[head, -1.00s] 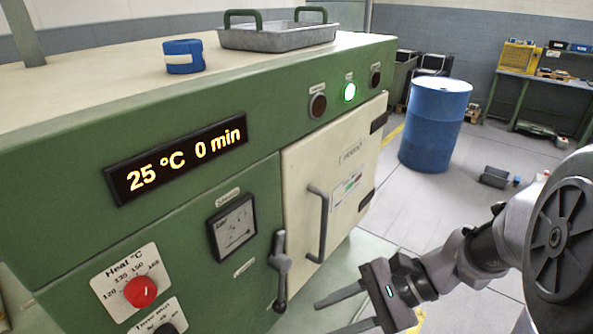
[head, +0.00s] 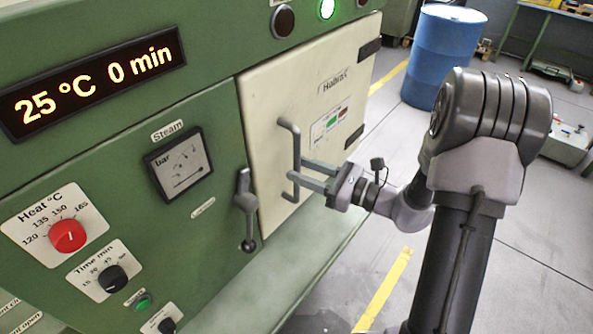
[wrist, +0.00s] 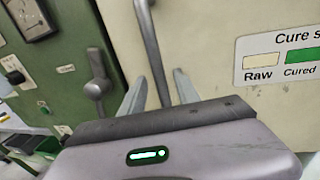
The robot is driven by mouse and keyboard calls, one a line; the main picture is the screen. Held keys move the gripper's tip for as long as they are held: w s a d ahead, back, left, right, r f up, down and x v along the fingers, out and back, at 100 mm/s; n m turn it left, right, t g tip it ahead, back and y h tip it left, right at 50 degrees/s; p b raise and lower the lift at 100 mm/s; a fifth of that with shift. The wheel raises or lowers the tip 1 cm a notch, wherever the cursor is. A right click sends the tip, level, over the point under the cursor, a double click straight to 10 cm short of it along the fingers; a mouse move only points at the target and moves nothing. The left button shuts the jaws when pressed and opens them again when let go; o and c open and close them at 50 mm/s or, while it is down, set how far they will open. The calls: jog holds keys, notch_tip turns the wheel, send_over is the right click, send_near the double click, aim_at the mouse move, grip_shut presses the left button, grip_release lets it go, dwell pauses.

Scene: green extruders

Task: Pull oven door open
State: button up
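The oven door (head: 270,85) is a cream panel in the green machine front, and it looks shut. Its grey vertical bar handle (head: 296,150) is near the door's left edge. My gripper (head: 297,168) is at the handle's lower part with its fingers apart. In the wrist view, the handle (wrist: 150,40) runs down between the two fingers of my gripper (wrist: 160,78), with a gap on each side. Contact with the bar cannot be told. A grey lever (head: 246,205) sits on the green panel just left of the door and also shows in the wrist view (wrist: 98,85).
A display (head: 95,80) reads 25 °C and 0 min. Below it are a steam gauge (head: 180,165), a red heat knob (head: 67,236) and a black time knob (head: 111,279). A blue barrel (head: 443,55) stands at the back right. The floor right of the machine is largely clear.

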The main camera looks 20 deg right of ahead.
jog(key=shift+x, duration=0.95)
grip_shut()
dwell(0.7)
